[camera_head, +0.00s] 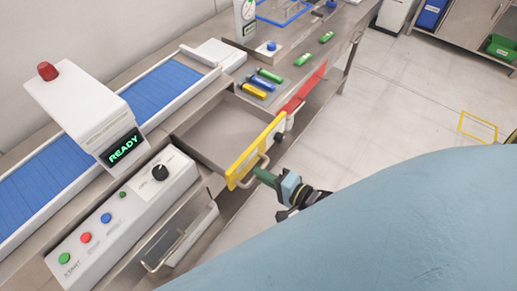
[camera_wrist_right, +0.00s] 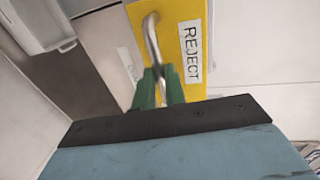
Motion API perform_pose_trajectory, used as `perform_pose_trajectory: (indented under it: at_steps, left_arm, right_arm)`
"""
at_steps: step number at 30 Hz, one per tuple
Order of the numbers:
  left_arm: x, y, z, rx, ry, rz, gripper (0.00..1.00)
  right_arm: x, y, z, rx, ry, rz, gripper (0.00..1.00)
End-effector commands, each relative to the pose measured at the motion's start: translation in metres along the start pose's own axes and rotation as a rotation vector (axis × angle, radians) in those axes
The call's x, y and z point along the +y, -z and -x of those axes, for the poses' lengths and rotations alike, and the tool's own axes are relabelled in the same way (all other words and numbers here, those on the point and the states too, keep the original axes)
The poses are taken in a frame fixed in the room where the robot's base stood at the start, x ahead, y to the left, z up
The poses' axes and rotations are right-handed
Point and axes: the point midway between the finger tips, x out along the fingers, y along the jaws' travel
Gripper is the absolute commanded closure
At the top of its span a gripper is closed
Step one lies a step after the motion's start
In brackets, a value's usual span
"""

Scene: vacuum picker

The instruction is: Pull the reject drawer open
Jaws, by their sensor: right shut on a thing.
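The reject drawer (camera_head: 240,172) has a yellow front and stands pulled out from the bench, with its grey, empty-looking inside (camera_head: 222,130) showing. In the right wrist view its yellow front (camera_wrist_right: 178,18) carries a REJECT label (camera_wrist_right: 190,52) and a curved metal handle (camera_wrist_right: 151,32). My right gripper (camera_head: 262,172) is at this handle; in the right wrist view its green fingers (camera_wrist_right: 160,76) are shut on the handle bar. My left gripper is not in view.
A red-fronted part (camera_head: 303,90) lies just beyond the drawer. Green, blue and yellow pieces (camera_head: 256,90) lie on the bench behind. A control box (camera_head: 130,215) and blue conveyor (camera_head: 160,90) are at left.

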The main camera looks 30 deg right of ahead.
Motion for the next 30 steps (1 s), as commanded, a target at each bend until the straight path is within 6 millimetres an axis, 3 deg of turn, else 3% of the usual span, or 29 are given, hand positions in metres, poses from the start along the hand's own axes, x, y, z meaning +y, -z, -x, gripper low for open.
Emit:
perform_pose_trajectory:
  at_steps: [13,14,18,30]
  left_arm:
    - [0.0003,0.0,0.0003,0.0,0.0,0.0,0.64]
    - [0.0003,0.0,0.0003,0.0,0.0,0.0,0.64]
    - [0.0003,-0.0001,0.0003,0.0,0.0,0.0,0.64]
    - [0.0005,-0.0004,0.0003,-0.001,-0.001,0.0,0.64]
  right_arm:
    - [-0.0003,-0.0016,0.002,-0.01,0.002,0.002,1.0]
    - [-0.0003,-0.0016,0.002,-0.009,0.002,0.002,0.85]
    - [-0.0001,-0.0017,0.002,-0.01,0.002,0.002,0.67]
    - [0.0003,-0.0021,0.0021,-0.01,0.001,0.002,0.66]
